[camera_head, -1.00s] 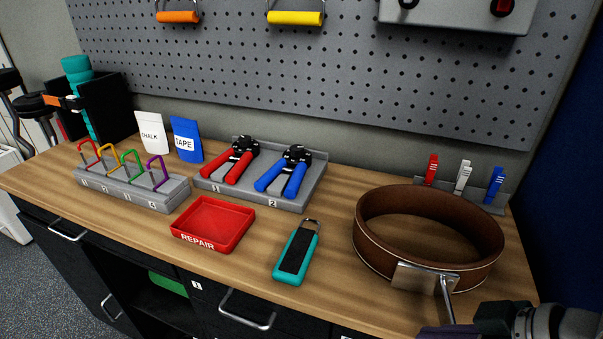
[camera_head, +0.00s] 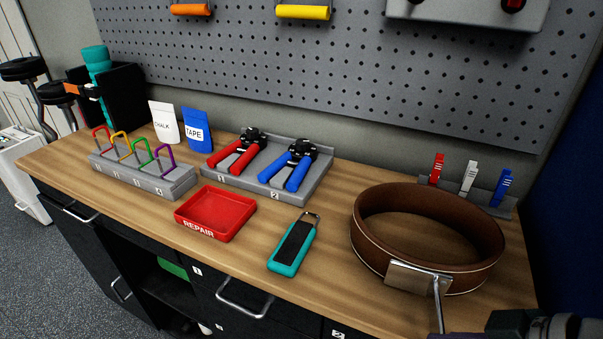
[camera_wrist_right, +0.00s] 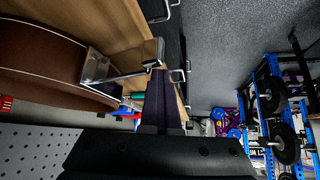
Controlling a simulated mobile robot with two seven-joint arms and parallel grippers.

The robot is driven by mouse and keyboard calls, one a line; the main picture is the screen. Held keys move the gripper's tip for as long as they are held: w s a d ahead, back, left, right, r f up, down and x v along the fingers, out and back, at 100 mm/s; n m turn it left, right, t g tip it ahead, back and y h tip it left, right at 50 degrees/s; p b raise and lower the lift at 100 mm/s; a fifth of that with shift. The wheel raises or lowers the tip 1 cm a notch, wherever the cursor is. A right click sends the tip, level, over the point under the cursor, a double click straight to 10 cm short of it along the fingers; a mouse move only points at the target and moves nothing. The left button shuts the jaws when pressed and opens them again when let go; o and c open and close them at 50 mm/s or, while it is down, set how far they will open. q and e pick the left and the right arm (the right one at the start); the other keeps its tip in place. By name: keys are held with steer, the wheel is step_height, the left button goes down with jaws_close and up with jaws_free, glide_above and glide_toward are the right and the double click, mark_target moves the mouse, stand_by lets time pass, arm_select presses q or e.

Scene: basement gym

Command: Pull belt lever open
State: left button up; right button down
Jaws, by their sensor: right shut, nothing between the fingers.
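A brown leather belt (camera_head: 372,246) stands in a closed loop on its edge at the right of the bench. Its metal buckle plate (camera_head: 408,277) faces the front, and a thin metal lever (camera_head: 438,308) sticks out from it toward the bench's front edge. The lever (camera_wrist_right: 135,74) also shows in the right wrist view, coming out from the buckle. My right gripper (camera_head: 455,336) is mostly cut off at the bottom right. In the wrist view its dark purple fingers (camera_wrist_right: 161,92) are together, with their tips close by the lever's free end; contact is unclear. My left gripper is out of view.
A teal and black tool (camera_head: 292,246) and a red repair tray (camera_head: 216,212) lie left of the belt. Red, white and blue clips (camera_head: 469,178) stand in a rack behind it. Drawer handles (camera_head: 243,303) stick out below the bench's front edge.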

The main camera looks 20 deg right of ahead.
steer(key=shift+d, duration=0.1)
stand_by(0.4)
steer(key=p+v, duration=0.3)
steer(key=v, duration=0.7)
steer(key=shift+p, duration=0.35)
